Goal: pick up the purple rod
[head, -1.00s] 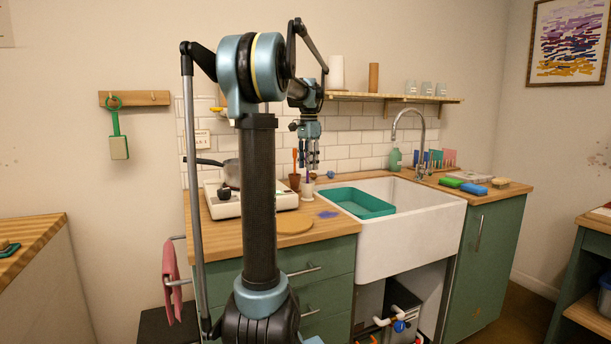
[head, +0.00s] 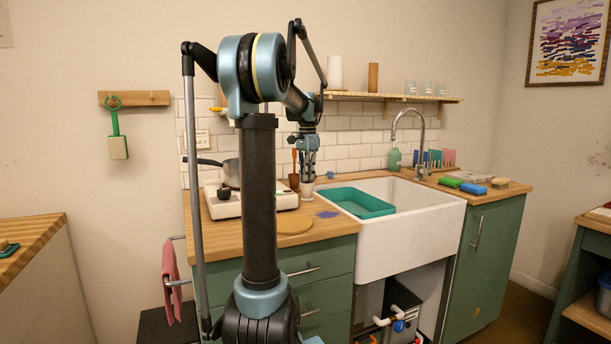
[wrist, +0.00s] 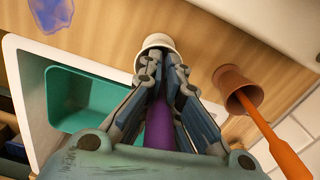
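The purple rod (wrist: 158,128) stands in a white cup (wrist: 157,41) and runs up between the fingers of my gripper (wrist: 165,72) in the wrist view. The fingers converge and look shut on the rod; its lower end is hidden by the fingertips and cup. In the head view my gripper (head: 308,177) points down over the white cup (head: 306,191) on the wooden counter, and the fingers hide the rod.
A brown cup (wrist: 236,84) with an orange-handled tool (wrist: 272,136) stands close beside the white cup. A teal tray (head: 362,202) sits in the white sink (head: 412,230) to the right. A hot plate with a pan (head: 231,172) is to the left.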

